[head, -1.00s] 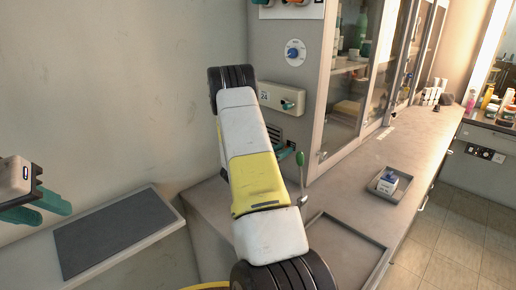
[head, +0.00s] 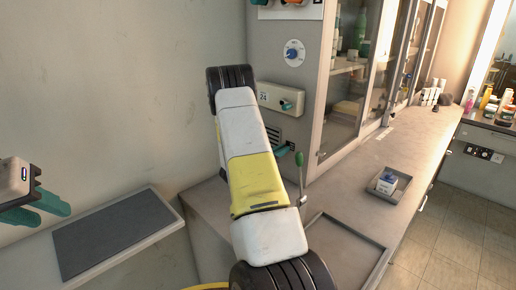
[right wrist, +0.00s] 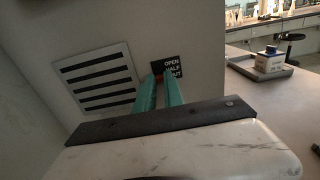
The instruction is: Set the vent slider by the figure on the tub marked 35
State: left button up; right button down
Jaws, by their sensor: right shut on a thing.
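The vent grille (right wrist: 95,82) is a pale plate with dark slots on the cabinet's side; it also shows in the head view (head: 274,134). Beside it is a black label (right wrist: 174,67) with OPEN, HALF and a partly covered third word. My right gripper (right wrist: 160,80) has its teal fingers shut on a small orange piece, apparently the slider knob, at the label's left edge. The fingers hide most of it. A white tub (head: 387,184) with a blue top stands at the right, also in the right wrist view (right wrist: 269,61); its print is too small to read. My left gripper (head: 42,208) is open and empty.
The tub stands in a grey tray (head: 402,186) on the counter. A green-topped lever (head: 300,162) stands near my right arm. A dark mat (head: 115,232) lies left.

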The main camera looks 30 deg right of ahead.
jog(key=shift+r, duration=0.35)
jog(key=c, duration=1.5)
grip_release()
jog(key=v, duration=0.6)
jog(key=v, duration=0.8)
jog(key=shift+d, duration=0.1)
